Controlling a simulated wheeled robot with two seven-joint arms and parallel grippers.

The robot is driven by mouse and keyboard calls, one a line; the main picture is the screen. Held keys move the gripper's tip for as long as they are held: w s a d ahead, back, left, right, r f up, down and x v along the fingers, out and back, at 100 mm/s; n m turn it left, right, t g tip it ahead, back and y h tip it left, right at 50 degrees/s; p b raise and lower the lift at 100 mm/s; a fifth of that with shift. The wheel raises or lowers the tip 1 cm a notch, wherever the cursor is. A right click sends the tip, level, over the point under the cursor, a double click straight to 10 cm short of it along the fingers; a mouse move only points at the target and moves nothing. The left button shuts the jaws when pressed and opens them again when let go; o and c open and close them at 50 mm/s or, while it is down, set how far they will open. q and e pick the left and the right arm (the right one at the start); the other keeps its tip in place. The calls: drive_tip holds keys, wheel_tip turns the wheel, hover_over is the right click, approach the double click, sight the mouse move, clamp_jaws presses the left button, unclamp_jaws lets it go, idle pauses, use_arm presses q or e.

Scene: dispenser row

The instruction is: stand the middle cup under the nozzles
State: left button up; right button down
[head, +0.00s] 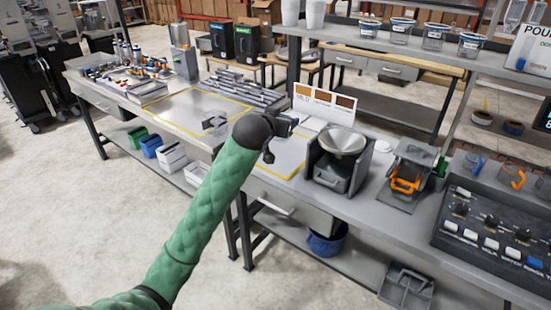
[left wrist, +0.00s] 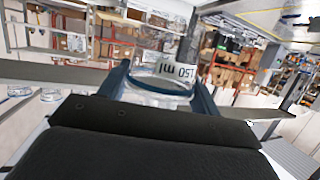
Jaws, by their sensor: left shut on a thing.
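My left gripper (head: 287,124) is over the worktop in the head view, its fingers mostly hidden by the wrist. I cannot clearly make out the held cup in the head view. I cannot tell which is the middle cup. No nozzles are clearly visible. My right gripper is out of view.
A funnel machine (head: 340,155) and a grey machine with an orange part (head: 407,175) stand on the bench. Several lidded tubs (head: 400,32) line the shelf above. The yellow-outlined area (head: 180,112) at left is mostly clear.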

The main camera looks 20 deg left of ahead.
use_arm(q)
drive_tip(key=w+a+r, duration=0.2)
drive_tip(key=w+a, duration=0.1)
drive_tip(key=w, duration=0.9)
drive_tip(key=w+a+f, duration=0.2)
drive_tip(key=f, duration=0.4)
drive_tip(key=w+a+f, duration=0.2)
drive_tip(key=w+f, duration=0.1)
drive_tip(key=f, duration=0.4)
drive_tip(key=shift+w+f+m+h, duration=0.25)
drive_tip(key=shift+w+m+h, duration=0.05)
